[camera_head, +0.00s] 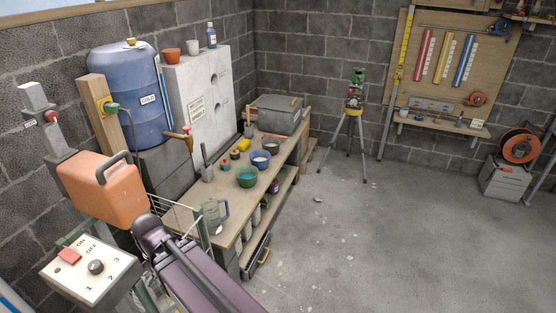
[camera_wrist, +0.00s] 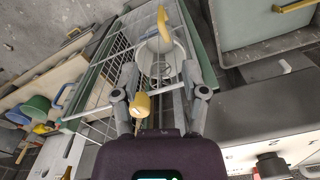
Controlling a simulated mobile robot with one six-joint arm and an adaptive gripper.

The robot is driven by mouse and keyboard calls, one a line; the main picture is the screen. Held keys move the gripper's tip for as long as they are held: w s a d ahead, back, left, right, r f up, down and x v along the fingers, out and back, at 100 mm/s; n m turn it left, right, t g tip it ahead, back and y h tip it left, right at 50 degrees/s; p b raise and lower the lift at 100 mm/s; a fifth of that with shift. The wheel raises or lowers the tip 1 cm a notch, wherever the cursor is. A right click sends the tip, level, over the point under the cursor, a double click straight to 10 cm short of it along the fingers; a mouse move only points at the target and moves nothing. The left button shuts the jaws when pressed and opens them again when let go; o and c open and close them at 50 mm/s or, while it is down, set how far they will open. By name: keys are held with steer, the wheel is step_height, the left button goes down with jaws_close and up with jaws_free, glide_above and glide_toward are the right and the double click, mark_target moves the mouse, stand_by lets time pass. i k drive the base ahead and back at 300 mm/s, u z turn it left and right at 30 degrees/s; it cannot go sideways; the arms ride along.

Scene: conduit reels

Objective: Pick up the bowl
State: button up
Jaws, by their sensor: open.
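In the head view, a green bowl (camera_head: 247,176) stands upright on the wooden bench, with a blue bowl (camera_head: 260,160) just behind it. A third bowl (camera_head: 270,144) stands farther back. In the wrist view, the green bowl (camera_wrist: 36,107) and the blue bowl (camera_wrist: 14,117) show at the left edge, well away from the fingers. My gripper (camera_wrist: 160,98) is open, its two fingers spread over a wire rack (camera_wrist: 108,75). A pale rounded vessel (camera_wrist: 162,62) with a yellow part above it shows beyond the fingertips; I cannot tell what it is. My gripper is not discernible in the head view.
A clear jug (camera_head: 214,215) stands on the bench's near end, in front of the bowls. A grey case (camera_head: 275,115) sits at the far end. An orange jerrycan (camera_head: 103,187) and a switch panel (camera_head: 90,267) are at the left. The concrete floor on the right is mostly clear.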

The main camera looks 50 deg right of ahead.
mark_target(259, 158)
steer(key=z, duration=1.25)
steer(key=k, duration=1)
steer(key=i, duration=0.7)
